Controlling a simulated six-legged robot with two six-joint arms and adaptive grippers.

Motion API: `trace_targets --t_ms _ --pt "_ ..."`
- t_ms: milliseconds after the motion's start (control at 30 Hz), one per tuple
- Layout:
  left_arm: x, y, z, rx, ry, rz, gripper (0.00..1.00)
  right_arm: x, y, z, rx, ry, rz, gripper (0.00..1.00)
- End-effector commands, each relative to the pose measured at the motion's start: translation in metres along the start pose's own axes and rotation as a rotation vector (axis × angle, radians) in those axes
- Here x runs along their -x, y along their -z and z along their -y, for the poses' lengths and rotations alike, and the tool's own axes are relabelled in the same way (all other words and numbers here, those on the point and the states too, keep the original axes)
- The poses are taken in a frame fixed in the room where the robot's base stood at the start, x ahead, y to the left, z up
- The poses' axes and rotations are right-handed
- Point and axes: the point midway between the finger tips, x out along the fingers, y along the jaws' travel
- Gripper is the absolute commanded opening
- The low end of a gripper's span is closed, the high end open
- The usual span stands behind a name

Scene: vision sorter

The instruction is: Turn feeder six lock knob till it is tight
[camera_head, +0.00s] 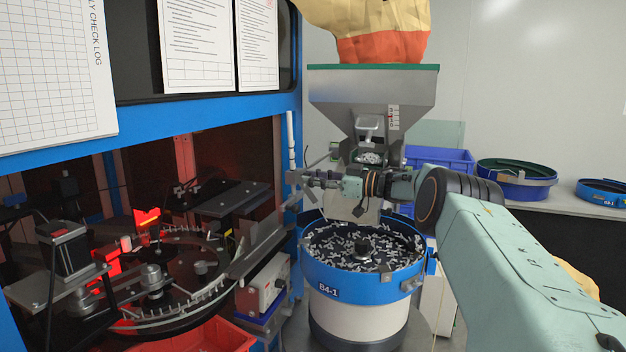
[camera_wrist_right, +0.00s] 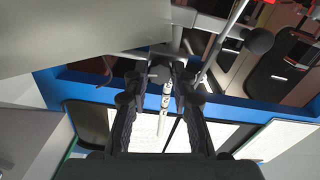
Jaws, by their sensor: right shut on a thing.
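My right gripper (camera_head: 312,179) reaches in from the right above the bowl feeder, its fingers pointing left toward a slim white post (camera_head: 291,140). In the right wrist view the right gripper (camera_wrist_right: 165,76) is shut on a small dark knob (camera_wrist_right: 160,73), which sits between its fingertips. The white post, with dark marks, also shows between the fingers (camera_wrist_right: 165,104). In the head view the knob is too small and covered to make out clearly. No label with a six is readable; the bowl feeder (camera_head: 350,284) is marked B4-1. My left gripper is out of view.
A steel hopper (camera_head: 352,92) stands behind and above my right gripper. The bowl below holds many small metal parts. A blue-framed machine (camera_head: 200,122) with a round sorting table fills the left. Blue bins (camera_head: 440,158) and bowls (camera_head: 518,184) stand on a bench at right.

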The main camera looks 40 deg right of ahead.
Motion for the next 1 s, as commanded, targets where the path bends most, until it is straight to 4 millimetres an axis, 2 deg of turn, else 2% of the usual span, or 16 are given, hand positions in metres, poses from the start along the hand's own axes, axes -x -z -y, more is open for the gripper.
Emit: trace_targets --t_ms 33,267,300,400,767,867,1000 --pt "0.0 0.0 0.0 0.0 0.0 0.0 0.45 0.003 -0.007 0.001 -0.007 0.001 0.011 0.0" --pt "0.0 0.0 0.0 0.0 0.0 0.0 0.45 0.003 -0.008 0.001 -0.006 0.003 0.012 0.0" --pt "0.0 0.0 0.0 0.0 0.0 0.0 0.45 0.003 -0.008 0.001 -0.006 0.003 0.012 0.26" --pt "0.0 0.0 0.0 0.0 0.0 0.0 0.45 0.002 -0.007 0.001 -0.005 0.002 0.011 0.34" --pt "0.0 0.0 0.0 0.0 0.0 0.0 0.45 0.001 0.001 0.0 -0.001 0.002 0.003 0.35" --pt "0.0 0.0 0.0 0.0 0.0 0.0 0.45 0.001 0.013 -0.002 0.0 0.001 0.001 0.35" --pt "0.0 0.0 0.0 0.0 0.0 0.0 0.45 0.002 0.039 -0.007 0.001 0.001 -0.002 0.35"
